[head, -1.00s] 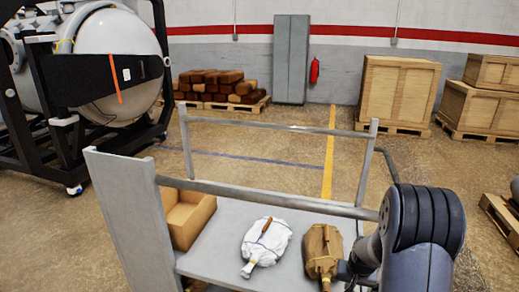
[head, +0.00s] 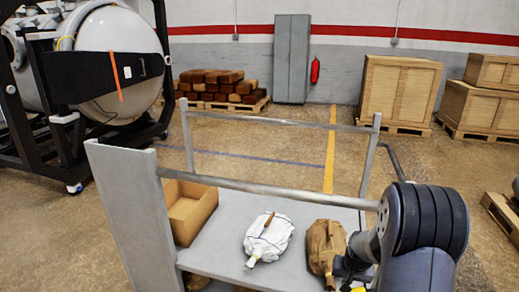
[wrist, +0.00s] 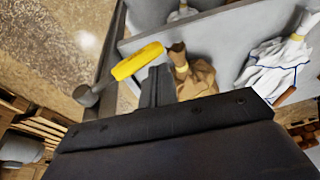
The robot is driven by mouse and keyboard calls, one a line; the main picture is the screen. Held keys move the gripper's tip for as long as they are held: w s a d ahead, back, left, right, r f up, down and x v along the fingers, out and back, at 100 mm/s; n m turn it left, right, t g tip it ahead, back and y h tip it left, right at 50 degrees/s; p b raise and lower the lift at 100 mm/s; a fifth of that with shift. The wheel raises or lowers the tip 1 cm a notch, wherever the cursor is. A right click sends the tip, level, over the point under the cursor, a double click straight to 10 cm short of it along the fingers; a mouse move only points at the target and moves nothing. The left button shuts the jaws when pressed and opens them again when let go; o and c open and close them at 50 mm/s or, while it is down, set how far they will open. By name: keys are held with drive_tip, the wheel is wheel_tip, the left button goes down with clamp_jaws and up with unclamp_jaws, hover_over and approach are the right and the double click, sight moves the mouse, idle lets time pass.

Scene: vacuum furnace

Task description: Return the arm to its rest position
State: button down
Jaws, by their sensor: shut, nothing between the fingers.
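My arm (head: 430,215) is folded at the lower right of the head view, over the right end of a grey cart. My gripper (wrist: 157,88) shows in the wrist view as dark fingers that are shut with nothing between them. In the head view its tip is hard to make out beside the brown sack. The brown sack (head: 325,245) lies on the cart just left of my wrist; it also shows beyond the fingers in the wrist view (wrist: 196,80). A white sack (head: 268,238) lies farther left.
The grey cart (head: 225,215) has rails and a tall left panel. An open cardboard box (head: 188,215) sits on it. A yellow piece (wrist: 137,60) shows near the fingers. The furnace (head: 115,60) stands left, wooden crates (head: 400,90) back right. Floor behind the cart is mostly clear.

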drive_tip(key=s+a+r+b, duration=0.1)
drive_tip(key=a+r, duration=0.4)
drive_tip(key=r, duration=0.3)
drive_tip(key=d+f+p, duration=0.2)
drive_tip(key=w+d+f+p, duration=0.1)
drive_tip(key=d+f, duration=0.1)
drive_tip(key=d, duration=0.1)
drive_tip(key=d+f+p, duration=0.2)
drive_tip(key=shift+w+d+f+p, duration=0.15)
drive_tip(key=shift+d+f+p, duration=0.1)
drive_tip(key=shift+p, duration=0.05)
drive_tip(key=shift+d, duration=0.15)
drive_tip(key=shift+s+d+r+m+t+y+b, duration=0.2)
drive_tip(key=shift+d+r+y+b, duration=0.2)
drive_tip(key=shift+y, duration=0.3)
drive_tip(key=shift+s+d+r+m+t+y+b, duration=0.1)
drive_tip(key=shift+d+r+t+y+b, duration=0.15)
drive_tip(key=shift+r+y, duration=0.35)
drive_tip(key=s+d+r+y, duration=0.1)
drive_tip(key=s+d+r, duration=0.1)
drive_tip(key=r, duration=0.3)
drive_tip(key=s+d+r+y+b, duration=0.1)
drive_tip(key=s+d+r+y, duration=0.1)
drive_tip(key=d+r, duration=0.2)
drive_tip(key=shift+s+d+r+t, duration=0.35)
drive_tip(key=shift+s+r+t, duration=0.1)
drive_tip(key=shift+r, duration=0.2)
